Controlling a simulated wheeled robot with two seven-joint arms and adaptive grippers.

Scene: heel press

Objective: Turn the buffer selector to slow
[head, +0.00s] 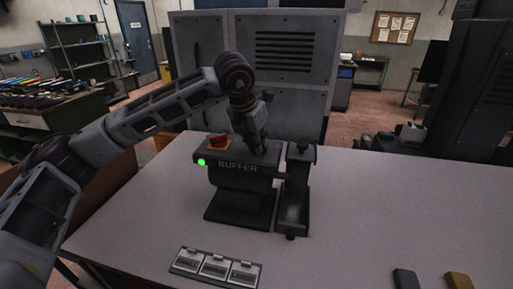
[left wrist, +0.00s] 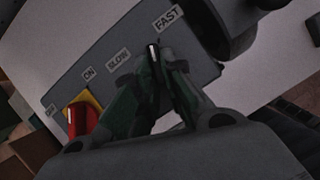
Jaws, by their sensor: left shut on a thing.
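The dark buffer machine (head: 238,190) stands on the table, with the word BUFFER on its front and a lit green lamp (head: 201,162) at its left. My left gripper (head: 259,148) reaches down onto its top from behind. In the left wrist view the fingers (left wrist: 157,62) are shut on the selector knob, whose white mark (left wrist: 153,53) shows between the fingertips. The mark lies between the SLOW label (left wrist: 118,60) and the FAST label (left wrist: 168,18). Most of the knob is hidden by the fingers. My right gripper is not in view.
A red knob on a yellow base (head: 217,141) sits left of the gripper, near the ON label (left wrist: 89,73). A dark upright unit (head: 296,190) adjoins the machine's right side. Labelled plates (head: 215,267) lie in front.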

